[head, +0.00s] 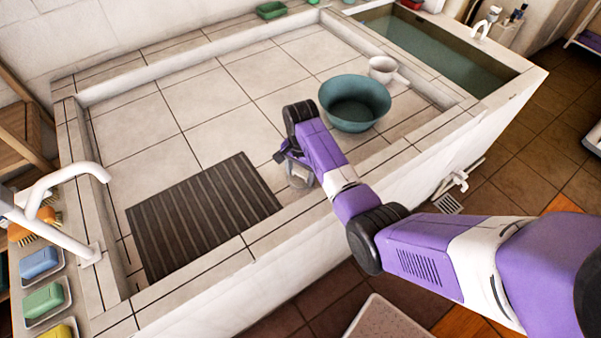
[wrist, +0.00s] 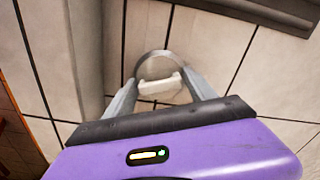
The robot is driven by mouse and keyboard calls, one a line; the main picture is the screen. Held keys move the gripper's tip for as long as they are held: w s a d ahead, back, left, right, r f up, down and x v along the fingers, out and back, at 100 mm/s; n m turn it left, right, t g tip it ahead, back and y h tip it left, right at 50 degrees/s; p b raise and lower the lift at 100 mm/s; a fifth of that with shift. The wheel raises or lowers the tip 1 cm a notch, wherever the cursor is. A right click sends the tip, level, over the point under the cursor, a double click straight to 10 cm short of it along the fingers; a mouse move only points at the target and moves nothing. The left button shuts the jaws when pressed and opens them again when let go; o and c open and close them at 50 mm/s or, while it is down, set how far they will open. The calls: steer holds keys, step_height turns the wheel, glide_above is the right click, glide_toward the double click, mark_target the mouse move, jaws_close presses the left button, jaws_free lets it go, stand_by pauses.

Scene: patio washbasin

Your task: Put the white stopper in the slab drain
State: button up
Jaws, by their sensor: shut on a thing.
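My gripper (head: 290,158) is low over the near side of the tiled slab (head: 215,95), just right of the dark ribbed mat. In the wrist view its two fingers (wrist: 160,85) are shut on the white stopper (wrist: 158,83), which shows as a pale bar between the tips. A round, pale grey rim (wrist: 160,57) shows around and behind the bar. A pale round form (head: 301,178) is also under the gripper in the head view. I cannot tell whether the rim is the slab drain or part of the stopper, nor whether they touch.
The ribbed mat (head: 203,212) lies left of my gripper. The slab's raised edge (head: 250,240) is close in front. A white tap (head: 60,205) and soap dishes stand at left.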

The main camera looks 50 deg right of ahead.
mark_target(300, 173)
steer(key=shift+f, duration=0.15)
steer(key=o, duration=1.2)
step_height(300, 173, up, 6)
steer(key=p, duration=0.5)
steer(key=shift+f, duration=0.2)
steer(key=shift+r+p, duration=0.6)
steer(key=shift+r, duration=2.1)
